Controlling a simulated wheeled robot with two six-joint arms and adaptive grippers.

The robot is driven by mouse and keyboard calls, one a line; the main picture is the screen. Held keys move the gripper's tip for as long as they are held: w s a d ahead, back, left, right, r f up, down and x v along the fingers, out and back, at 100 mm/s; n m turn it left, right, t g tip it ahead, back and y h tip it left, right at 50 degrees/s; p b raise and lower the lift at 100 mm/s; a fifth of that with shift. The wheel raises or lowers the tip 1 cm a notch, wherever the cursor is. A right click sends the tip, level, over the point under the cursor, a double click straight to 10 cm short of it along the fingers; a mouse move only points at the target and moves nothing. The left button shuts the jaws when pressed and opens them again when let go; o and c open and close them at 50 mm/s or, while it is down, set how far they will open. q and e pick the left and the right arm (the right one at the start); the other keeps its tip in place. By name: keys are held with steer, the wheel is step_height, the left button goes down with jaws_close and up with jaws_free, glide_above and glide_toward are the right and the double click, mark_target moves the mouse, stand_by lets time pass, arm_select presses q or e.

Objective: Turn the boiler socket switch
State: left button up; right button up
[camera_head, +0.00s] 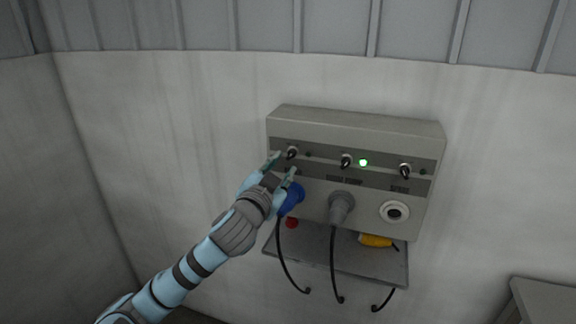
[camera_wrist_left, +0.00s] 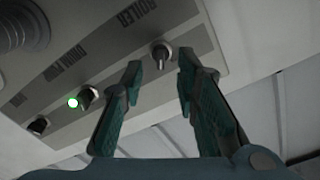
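The boiler switch (camera_head: 291,152) is the leftmost of three dark knobs on the grey socket panel (camera_head: 360,125). In the left wrist view the boiler switch (camera_wrist_left: 161,52) is near the "BOILER" label (camera_wrist_left: 137,14), in the gap at the fingertips. My left gripper (camera_head: 283,166) is open, with its two teal fingers pointing at the panel, one on each side of the knob. The left wrist view shows the same open gripper (camera_wrist_left: 160,66); I cannot tell whether either finger touches the knob. My right gripper is in neither view.
The middle switch (camera_head: 346,161) has a lit green lamp (camera_head: 363,162) beside it; the right switch (camera_head: 405,170) is farther right. A blue plug (camera_head: 291,199) and a grey plug (camera_head: 341,207) sit below with hanging cables. A shelf (camera_head: 340,262) holds a yellow connector (camera_head: 375,240).

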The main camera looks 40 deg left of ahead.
mark_target(290, 157)
arm_select(q)
steer(key=x, duration=0.5)
steer(key=shift+w+r, duration=0.1)
jaws_close()
steer(key=shift+n+p, duration=0.3)
steer(key=shift+n, duration=0.1)
steer(key=n, duration=0.5)
steer(key=shift+n, duration=0.3)
steer(key=n, duration=0.5)
steer(key=shift+n, duration=0.3)
